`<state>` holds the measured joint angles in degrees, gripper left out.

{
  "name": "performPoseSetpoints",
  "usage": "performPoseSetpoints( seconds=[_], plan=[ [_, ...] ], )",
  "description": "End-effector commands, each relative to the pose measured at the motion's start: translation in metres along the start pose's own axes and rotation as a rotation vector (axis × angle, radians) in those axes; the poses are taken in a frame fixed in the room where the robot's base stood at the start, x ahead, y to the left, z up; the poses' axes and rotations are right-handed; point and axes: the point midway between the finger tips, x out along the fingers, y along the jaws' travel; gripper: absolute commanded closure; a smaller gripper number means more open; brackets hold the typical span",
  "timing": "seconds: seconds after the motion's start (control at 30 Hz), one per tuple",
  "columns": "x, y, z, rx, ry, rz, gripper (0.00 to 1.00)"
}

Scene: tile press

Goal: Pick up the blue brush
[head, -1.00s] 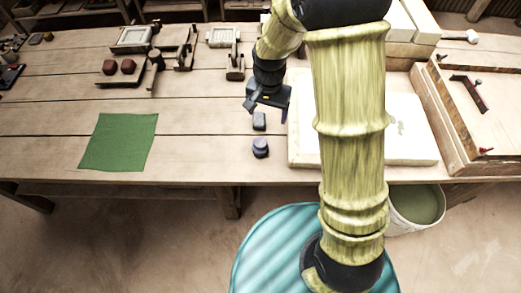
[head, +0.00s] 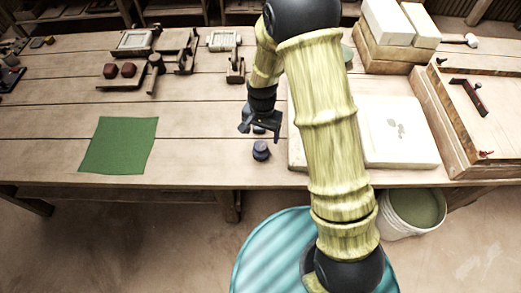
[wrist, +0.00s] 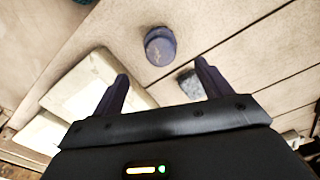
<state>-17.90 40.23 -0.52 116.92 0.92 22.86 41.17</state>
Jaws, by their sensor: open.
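My gripper (head: 260,132) hangs over the front middle of the table, fingers down, open and empty. In the wrist view its two fingertips (wrist: 161,72) are apart. A short round dark-blue object (head: 260,150) stands near the table's front edge, just in front of my gripper; it also shows beyond the fingertips in the wrist view (wrist: 160,46). A small grey-blue block (wrist: 191,84) lies beside the right finger in the wrist view, partly covered by it. In the head view my gripper mostly hides that block. I cannot tell for sure which of the two is the blue brush.
A pale slab (head: 402,135) lies right of my gripper, partly behind my arm. A wooden frame (head: 445,130) stands farther right. A green cloth (head: 118,146) lies on the left. Wooden tools and dark red blocks (head: 128,70) are at the back left. The table's front middle-left is clear.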

Motion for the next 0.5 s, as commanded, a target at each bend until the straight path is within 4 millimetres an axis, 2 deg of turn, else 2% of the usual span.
performPoseSetpoints(
  seconds=[0.1, 0.23, 0.5],
  plan=[
    [0.021, 0.001, 0.001, 0.0, -0.003, 0.003, 0.22],
    [0.038, 0.0, 0.001, -0.001, -0.002, 0.002, 0.22],
    [0.044, 0.001, 0.0, 0.001, 0.0, 0.0, 0.22]
  ],
)
